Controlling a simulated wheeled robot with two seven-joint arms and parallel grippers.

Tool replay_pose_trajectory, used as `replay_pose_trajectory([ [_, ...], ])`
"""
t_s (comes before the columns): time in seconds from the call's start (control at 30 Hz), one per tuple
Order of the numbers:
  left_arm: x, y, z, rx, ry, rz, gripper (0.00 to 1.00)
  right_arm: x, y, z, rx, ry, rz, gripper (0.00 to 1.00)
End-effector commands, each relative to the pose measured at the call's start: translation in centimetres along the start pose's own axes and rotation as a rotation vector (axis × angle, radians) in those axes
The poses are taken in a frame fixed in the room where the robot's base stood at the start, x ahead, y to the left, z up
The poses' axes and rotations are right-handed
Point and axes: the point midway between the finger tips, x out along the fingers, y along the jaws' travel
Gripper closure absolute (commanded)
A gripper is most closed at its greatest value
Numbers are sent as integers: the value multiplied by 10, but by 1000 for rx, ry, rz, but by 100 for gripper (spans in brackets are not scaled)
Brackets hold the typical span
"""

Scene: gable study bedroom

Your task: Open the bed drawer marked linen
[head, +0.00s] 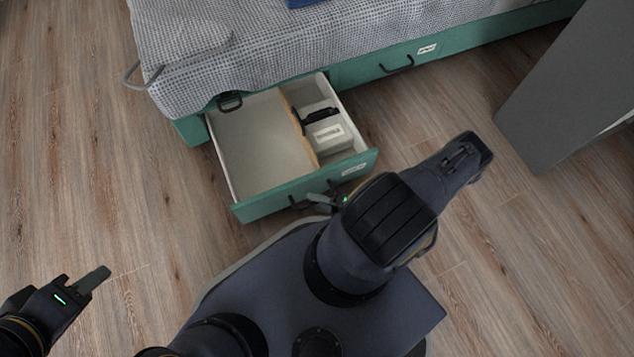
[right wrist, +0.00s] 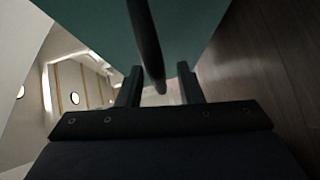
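One green bed drawer (head: 305,185) stands pulled out from under the bed, with a white label (head: 353,170) on its front that is too small to read. My right gripper (head: 322,198) is at this drawer's front, by its dark handle (head: 294,202). In the right wrist view the black handle (right wrist: 145,40) runs between the two fingers of my right gripper (right wrist: 159,88), with gaps beside it, so the gripper looks open around the handle. My left gripper (head: 98,277) is over the floor at lower left, away from the bed; its finger opening does not show.
The drawer holds a wooden divider (head: 299,130), a white box (head: 329,134) and a black object (head: 320,115). A second labelled drawer (head: 400,67) is shut, to the right. A grey cabinet (head: 570,90) stands at right. Floor at left is clear.

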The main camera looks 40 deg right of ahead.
Motion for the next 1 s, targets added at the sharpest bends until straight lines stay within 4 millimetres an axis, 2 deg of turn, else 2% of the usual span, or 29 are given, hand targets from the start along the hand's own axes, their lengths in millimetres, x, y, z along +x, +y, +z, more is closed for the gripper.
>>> replay_pose_trajectory([
  [0.27,-1,1,-1,0,0,0,64,-4,0,0,1,-1,-1,67],
  [0.7,-13,6,-7,0,0,0,64,-70,1,0,-1,-1,-1,67],
  [1.0,-14,6,-7,0,0,0,64,-78,0,0,1,0,0,67],
])
